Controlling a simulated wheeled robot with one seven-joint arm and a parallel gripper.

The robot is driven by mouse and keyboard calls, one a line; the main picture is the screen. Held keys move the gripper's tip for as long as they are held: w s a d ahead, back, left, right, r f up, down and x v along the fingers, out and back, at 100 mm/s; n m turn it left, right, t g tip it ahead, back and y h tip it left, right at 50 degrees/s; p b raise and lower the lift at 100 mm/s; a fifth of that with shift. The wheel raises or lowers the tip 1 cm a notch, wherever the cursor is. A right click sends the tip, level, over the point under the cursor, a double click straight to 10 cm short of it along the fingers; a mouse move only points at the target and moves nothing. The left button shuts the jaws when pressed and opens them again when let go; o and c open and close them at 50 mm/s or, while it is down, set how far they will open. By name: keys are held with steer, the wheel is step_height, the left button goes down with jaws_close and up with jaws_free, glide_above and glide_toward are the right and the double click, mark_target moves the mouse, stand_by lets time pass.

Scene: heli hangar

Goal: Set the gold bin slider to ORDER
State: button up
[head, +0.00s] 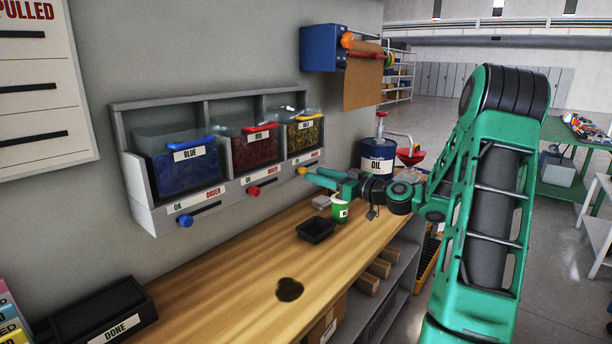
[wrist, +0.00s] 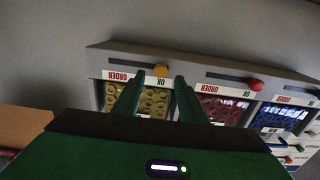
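The gold bin (head: 304,136) is the rightmost of a wall rack of bins in the head view and holds yellow pieces. Its round gold slider knob (head: 302,170) is below it, at the left end of its slot; it also shows in the wrist view (wrist: 161,70), by the OK label (wrist: 161,82). The ORDER label (wrist: 118,76) is to the knob's left there, with the slot running that way. My gripper (head: 311,177) is close in front of the knob. In the wrist view my gripper (wrist: 159,82) is open, fingers apart, with the knob framed between the tips; contact is unclear.
The red knob (head: 254,191) and blue knob (head: 186,221) sit left of the gold one.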

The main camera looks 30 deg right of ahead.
mark_target(305, 171)
steer(key=shift+x, duration=2.4)
jaws_close()
